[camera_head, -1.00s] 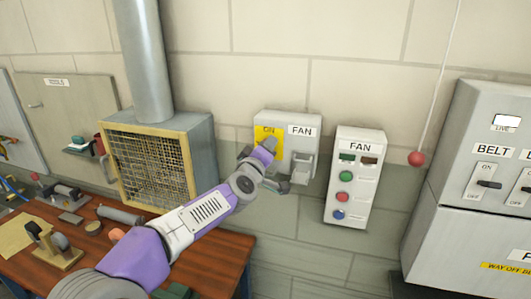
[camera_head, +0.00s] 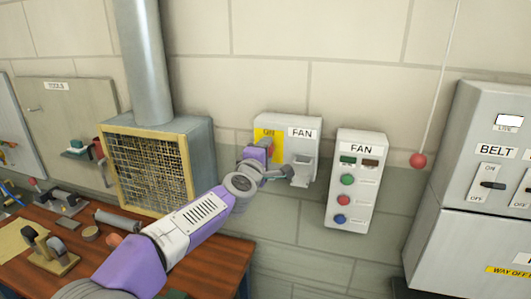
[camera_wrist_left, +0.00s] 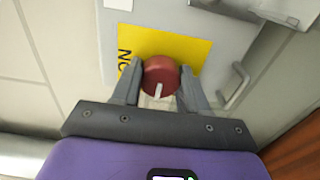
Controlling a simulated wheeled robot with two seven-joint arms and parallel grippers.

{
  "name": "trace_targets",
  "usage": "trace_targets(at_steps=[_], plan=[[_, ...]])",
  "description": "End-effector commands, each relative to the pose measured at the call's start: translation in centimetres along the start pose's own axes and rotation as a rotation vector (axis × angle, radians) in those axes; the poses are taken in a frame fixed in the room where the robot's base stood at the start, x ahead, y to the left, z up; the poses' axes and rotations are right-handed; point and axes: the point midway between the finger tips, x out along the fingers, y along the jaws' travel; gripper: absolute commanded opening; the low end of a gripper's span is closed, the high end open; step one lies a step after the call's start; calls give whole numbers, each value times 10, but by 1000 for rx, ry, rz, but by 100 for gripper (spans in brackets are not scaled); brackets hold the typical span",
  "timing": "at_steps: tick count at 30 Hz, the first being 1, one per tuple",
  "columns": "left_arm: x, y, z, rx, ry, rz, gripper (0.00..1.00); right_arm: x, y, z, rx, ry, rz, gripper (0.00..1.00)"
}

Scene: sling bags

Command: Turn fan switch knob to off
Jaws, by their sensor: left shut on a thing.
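The fan switch box (camera_head: 300,150) is a light grey wall box with a FAN label and a yellow plate marked ON at its left. In the left wrist view, the round red knob (camera_wrist_left: 160,72) sits over the yellow plate (camera_wrist_left: 195,50), its white mark pointing down in the picture. My left gripper (camera_head: 270,152) is at the box's left part. In the left wrist view, its two grey fingers stand at either side of the knob, shut on it. The gripper hides part of the knob and plate in the head view. My right gripper is not in view.
A second FAN panel (camera_head: 356,182) with coloured buttons hangs to the right. A red ball on a cord (camera_head: 417,160) and a grey BELT cabinet (camera_head: 470,225) are farther right. A caged fan housing (camera_head: 150,170) and a wooden workbench (camera_head: 205,262) are at left.

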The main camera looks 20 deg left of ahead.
Motion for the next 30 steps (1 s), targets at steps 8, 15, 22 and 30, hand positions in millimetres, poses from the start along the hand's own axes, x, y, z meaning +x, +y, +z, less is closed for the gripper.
trace_targets(at_steps=[8,15,22,30], plan=[[0,-1,1,-11,-2,-2,13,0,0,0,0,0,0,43],[0,-1,1,-10,-2,-2,54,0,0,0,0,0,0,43],[0,0,0,-8,-1,-1,69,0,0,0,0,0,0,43],[-8,0,0,-8,-1,1,69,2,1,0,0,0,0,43]])
